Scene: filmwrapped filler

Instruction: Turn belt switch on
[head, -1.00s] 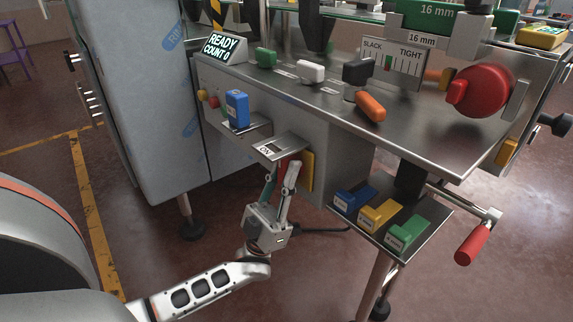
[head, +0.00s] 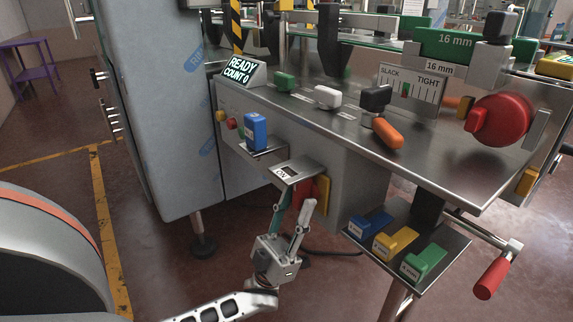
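The bracket with an ON label (head: 283,172) sticks out from the front of the steel machine cabinet. Just below it, a red part (head: 306,188) shows in front of a yellow plate (head: 323,194); this looks like the belt switch, but its position cannot be read. My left gripper (head: 292,208) is below the bracket and points up. Its two fingers stand apart, with nothing seen between them. Its left fingertip is close under the bracket; contact cannot be told. My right gripper is out of view.
A blue block (head: 256,132) stands on a small shelf left of the bracket, near red and yellow buttons (head: 226,119). A lower tray (head: 447,248) at right carries blue, yellow and green blocks. A display (head: 242,69) reads READY COUNT 0. Open floor lies at left.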

